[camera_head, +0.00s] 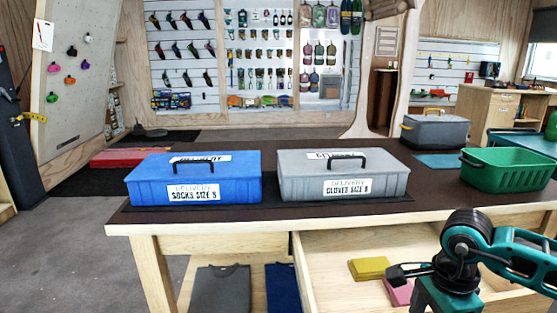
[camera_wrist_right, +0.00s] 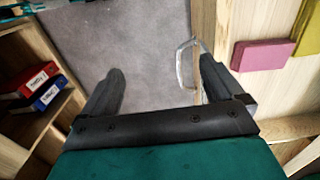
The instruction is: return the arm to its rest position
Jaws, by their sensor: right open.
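My right arm reaches in from the right in the head view, with its dark wrist (camera_head: 455,265) above the open drawer. My right gripper (camera_wrist_right: 160,85) shows in the right wrist view with its two dark fingers spread wide and nothing held between them. A pale drawer handle (camera_wrist_right: 183,62) lies beside the right-hand finger, on the inner side; I cannot tell whether they touch. The open wooden drawer (camera_head: 325,270) holds a yellow folded item (camera_head: 368,268) and a pink one (camera_head: 398,291). My left gripper is in no view.
On the table (camera_head: 250,221) stand a blue case (camera_head: 150,185), a grey case (camera_head: 300,185), a green basket (camera_head: 508,172) and a grey box (camera_head: 435,131). Shelves with red (camera_wrist_right: 28,85) and blue (camera_wrist_right: 47,97) labelled items are left in the wrist view. Grey floor (camera_wrist_right: 120,35) lies between.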

